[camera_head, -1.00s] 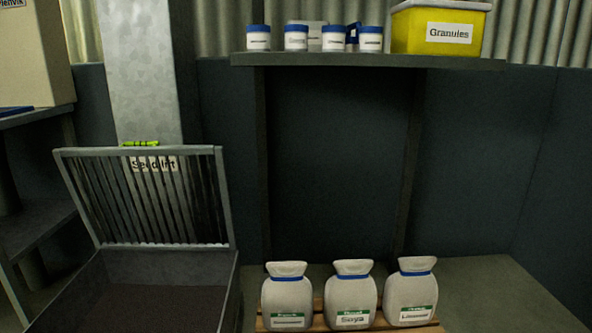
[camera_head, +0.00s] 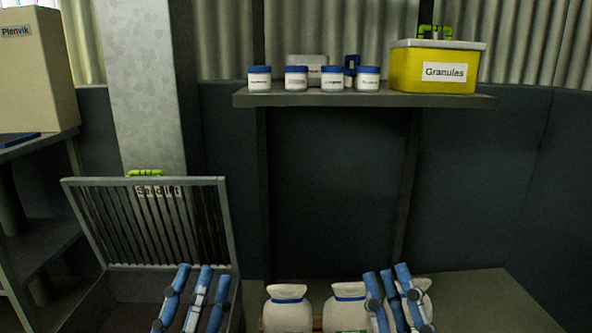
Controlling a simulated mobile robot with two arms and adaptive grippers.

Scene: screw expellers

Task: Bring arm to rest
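My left gripper (camera_head: 203,273) has come up at the bottom of the head view, its blue fingers pointing upward in front of the slatted lid. My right gripper (camera_head: 387,274) is at the bottom right, in front of the white sacks, hiding part of them. The fingers of both grippers are spread apart with nothing visible between them, so both look open and empty. The arms behind them are out of the frame.
A bin with a raised slatted lid (camera_head: 150,222) stands at left. White sacks (camera_head: 288,310) stand at bottom centre. A wall shelf (camera_head: 300,98) holds blue-lidded jars (camera_head: 297,80) and a yellow Granules box (camera_head: 436,72).

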